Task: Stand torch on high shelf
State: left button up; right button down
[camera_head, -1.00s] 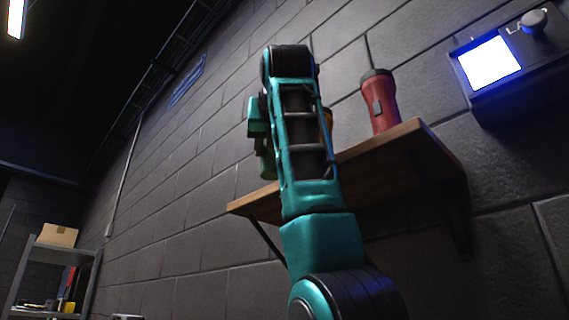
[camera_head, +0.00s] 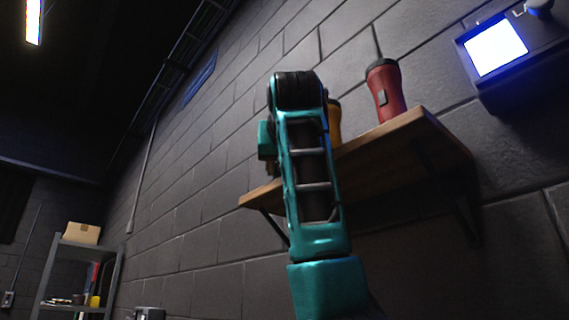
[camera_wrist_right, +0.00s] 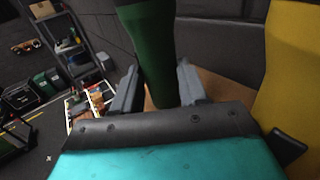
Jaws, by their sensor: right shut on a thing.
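A green torch (camera_wrist_right: 150,50) stands roughly upright between the fingers of my right gripper (camera_wrist_right: 156,90) in the right wrist view. The gripper is shut on it. The wooden shelf (camera_head: 385,160) shows under and behind the torch in the wrist view (camera_wrist_right: 212,84); I cannot tell whether the torch touches it. In the head view my teal right arm hides the gripper and most of the green torch. My left gripper is in neither view.
A red torch (camera_head: 385,92) stands on the shelf's right part. A yellow torch (camera_head: 334,122) stands left of it, partly behind my arm; it is close on the right in the wrist view (camera_wrist_right: 292,75). A lit screen box (camera_head: 495,55) hangs on the brick wall.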

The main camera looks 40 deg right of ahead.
jog(key=c, duration=0.8)
grip_release()
jog(key=shift+w+f, duration=0.1)
jog(key=shift+w, duration=0.05)
jog(key=shift+o, duration=1)
jog(key=shift+r, duration=0.2)
jog(key=shift+s+a+r, duration=0.1)
jog(key=shift+s+r, duration=0.05)
jog(key=shift+s, duration=0.05)
jog(key=b+v, duration=0.2)
jog(key=v, duration=0.9)
jog(key=shift+s, duration=0.4)
jog(key=shift+a, duration=0.1)
